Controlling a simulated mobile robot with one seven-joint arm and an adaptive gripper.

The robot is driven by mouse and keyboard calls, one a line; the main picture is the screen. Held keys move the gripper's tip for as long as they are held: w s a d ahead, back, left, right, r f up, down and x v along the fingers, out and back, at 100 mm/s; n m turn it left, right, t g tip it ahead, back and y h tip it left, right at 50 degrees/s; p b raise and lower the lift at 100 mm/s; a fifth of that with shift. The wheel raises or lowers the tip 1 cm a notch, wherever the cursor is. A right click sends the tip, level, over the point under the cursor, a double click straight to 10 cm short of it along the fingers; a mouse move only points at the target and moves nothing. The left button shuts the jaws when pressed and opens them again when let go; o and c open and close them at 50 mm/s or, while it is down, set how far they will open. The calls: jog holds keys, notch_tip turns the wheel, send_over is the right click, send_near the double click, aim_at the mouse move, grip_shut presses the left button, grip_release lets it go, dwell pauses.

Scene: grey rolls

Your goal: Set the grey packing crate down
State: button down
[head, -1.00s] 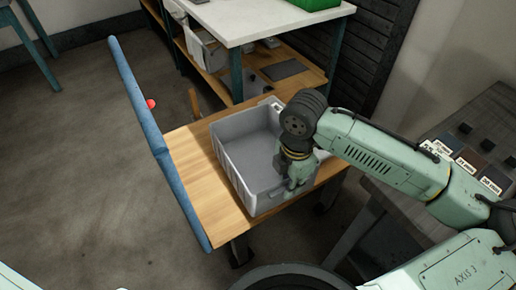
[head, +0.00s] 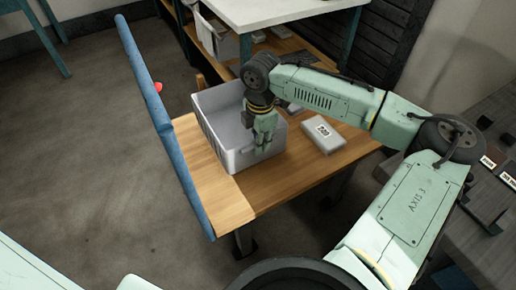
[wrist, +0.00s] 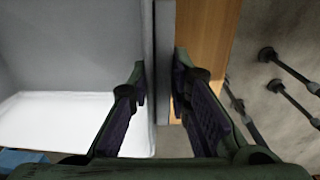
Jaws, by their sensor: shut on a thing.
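The grey packing crate (head: 209,134) is an open, empty-looking box at the far left part of the wooden table (head: 275,185). My gripper (head: 263,147) is at the crate's near right side, pointing down. In the wrist view my gripper (wrist: 160,78) has one finger on each side of the crate's wall (wrist: 161,45) and is shut on it. The crate's inside (wrist: 70,50) fills the left of that view. The crate looks level. I cannot tell whether its base touches the table or hangs just above it.
A grey box with a label (head: 322,136) lies on the table right of the crate. A white-topped bench (head: 265,12) stands behind. The table's front is clear.

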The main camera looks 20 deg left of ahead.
jog(key=f+b, duration=0.2)
jog(key=b, duration=0.1)
jog(key=f+b, duration=0.1)
jog(key=shift+w+a+f, duration=0.35)
jog(key=shift+a, duration=0.05)
jog(key=shift+r, duration=0.15)
jog(key=c, duration=1.5)
grip_release()
notch_tip(320, 180, up, 12)
jog(key=shift+s+d+f, duration=0.1)
jog(key=shift+s+d, duration=0.05)
